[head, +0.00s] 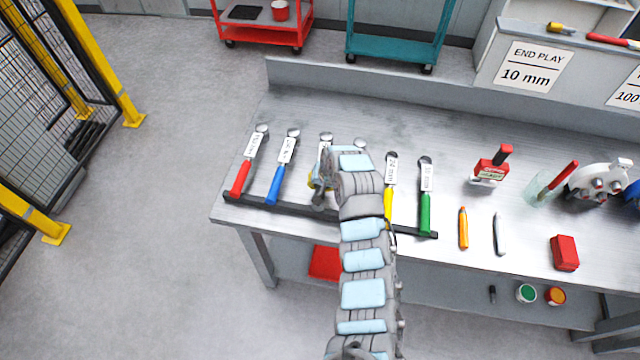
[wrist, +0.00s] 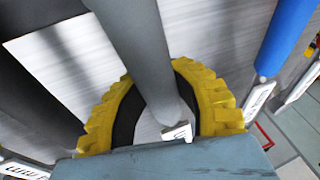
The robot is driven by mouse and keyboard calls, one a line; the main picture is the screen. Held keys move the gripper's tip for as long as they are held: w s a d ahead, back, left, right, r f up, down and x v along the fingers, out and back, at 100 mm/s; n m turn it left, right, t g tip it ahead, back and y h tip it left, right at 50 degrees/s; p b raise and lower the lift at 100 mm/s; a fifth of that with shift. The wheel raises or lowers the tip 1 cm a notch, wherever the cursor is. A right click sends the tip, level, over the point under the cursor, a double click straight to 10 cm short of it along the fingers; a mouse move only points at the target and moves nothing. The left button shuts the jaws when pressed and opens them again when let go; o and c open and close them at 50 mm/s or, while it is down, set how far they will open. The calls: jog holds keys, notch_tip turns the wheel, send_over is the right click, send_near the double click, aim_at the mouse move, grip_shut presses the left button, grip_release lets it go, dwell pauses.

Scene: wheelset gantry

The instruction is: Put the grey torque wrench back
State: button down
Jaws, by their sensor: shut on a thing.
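The grey torque wrench has a smooth grey handle that crosses the middle of the wrist view (wrist: 138,38), with a white label at its lower end. My gripper (wrist: 158,90), with yellow, black-lined fingers, is shut around the handle. In the head view my gripper (head: 316,181) is over the wrench row, between the blue wrench (head: 283,165) and the yellow 24 mm wrench (head: 390,190). A round silver wrench head (head: 326,136) shows just beyond it. A dark rack bar (head: 290,208) runs under the handles. My arm hides part of the bar, so I cannot tell whether the grey wrench touches it.
The red wrench (head: 248,160) lies at the left end, the green 30 mm wrench (head: 425,195) at the right. Another wrench head (head: 360,143) shows beside my arm. An orange marker (head: 463,228) and red block (head: 565,252) lie right. The bench behind the row (head: 330,100) is clear.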

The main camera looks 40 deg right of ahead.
jog(key=shift+f, duration=0.45)
jog(key=c, duration=0.9)
grip_release()
jog(key=shift+o, duration=0.2)
jog(key=v, duration=1.2)
jog(key=shift+w, duration=0.1)
